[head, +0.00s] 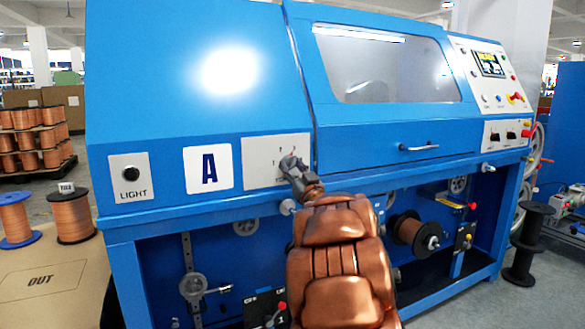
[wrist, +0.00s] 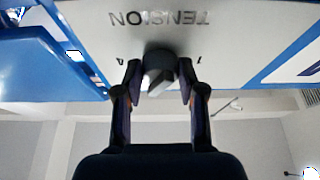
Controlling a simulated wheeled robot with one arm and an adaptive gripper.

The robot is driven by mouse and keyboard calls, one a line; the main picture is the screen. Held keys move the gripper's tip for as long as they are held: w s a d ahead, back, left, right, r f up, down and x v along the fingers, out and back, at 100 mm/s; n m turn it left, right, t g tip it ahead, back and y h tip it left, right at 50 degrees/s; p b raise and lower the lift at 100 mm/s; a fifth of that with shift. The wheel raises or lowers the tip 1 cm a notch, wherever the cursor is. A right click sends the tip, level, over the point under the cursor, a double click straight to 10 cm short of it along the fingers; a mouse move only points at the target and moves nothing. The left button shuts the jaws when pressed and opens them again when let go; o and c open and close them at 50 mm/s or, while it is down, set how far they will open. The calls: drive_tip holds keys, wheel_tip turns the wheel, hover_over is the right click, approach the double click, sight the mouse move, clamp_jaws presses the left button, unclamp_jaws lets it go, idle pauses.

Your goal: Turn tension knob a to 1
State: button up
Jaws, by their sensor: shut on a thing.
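The tension knob (wrist: 158,66) is dark and round with a pale grey front part, on a light panel under upside-down TENSION lettering in the wrist view. Small marks flank it, too small to read surely. My gripper (wrist: 160,82) has one finger on each side of the knob and is shut on it. In the head view my gripper (head: 291,165) is at the light panel (head: 256,176) right of the large A sign (head: 208,169), and it hides the knob. The knob's exact setting cannot be told.
The blue machine (head: 250,110) fills the middle. A LIGHT button (head: 130,174) is on its left, and a drawer-like front with a handle (head: 419,148) is right of my gripper. Copper spools (head: 70,218) stand at the left; a black spool (head: 528,245) stands at the right.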

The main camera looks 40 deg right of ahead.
drive_tip(key=n+y+p, duration=0.1)
drive_tip(key=n, duration=0.1)
drive_tip(key=n+y+p, duration=0.1)
drive_tip(key=n, duration=0.2)
drive_tip(key=n+y+p, duration=0.1)
drive_tip(key=n+y, duration=0.1)
drive_tip(key=shift+s+d+r+n, duration=0.1)
drive_tip(key=shift+d+r+n, duration=0.1)
drive_tip(key=shift+d+n, duration=0.1)
drive_tip(key=n+y+p, duration=0.1)
drive_tip(key=n, duration=0.3)
drive_tip(key=n+g+y+p, duration=0.1)
drive_tip(key=n+y, duration=0.1)
drive_tip(key=n, duration=0.2)
drive_tip(key=shift+d+r, duration=0.1)
drive_tip(key=shift+r, duration=0.1)
drive_tip(key=n+g, duration=0.1)
drive_tip(key=n, duration=0.1)
drive_tip(key=n+g+y+p, duration=0.1)
drive_tip(key=n, duration=0.2)
drive_tip(key=shift+s+d+r+n+p, duration=0.1)
drive_tip(key=shift+r+n+p, duration=0.05)
drive_tip(key=shift+n+p, duration=0.15)
drive_tip(key=n+g, duration=0.1)
drive_tip(key=n, duration=0.1)
drive_tip(key=n+g, duration=0.1)
drive_tip(key=n, duration=0.2)
drive_tip(key=shift+r+n+g+h+p, duration=0.2)
drive_tip(key=shift+n+g+h+p, duration=0.1)
drive_tip(key=shift+h+p, duration=0.1)
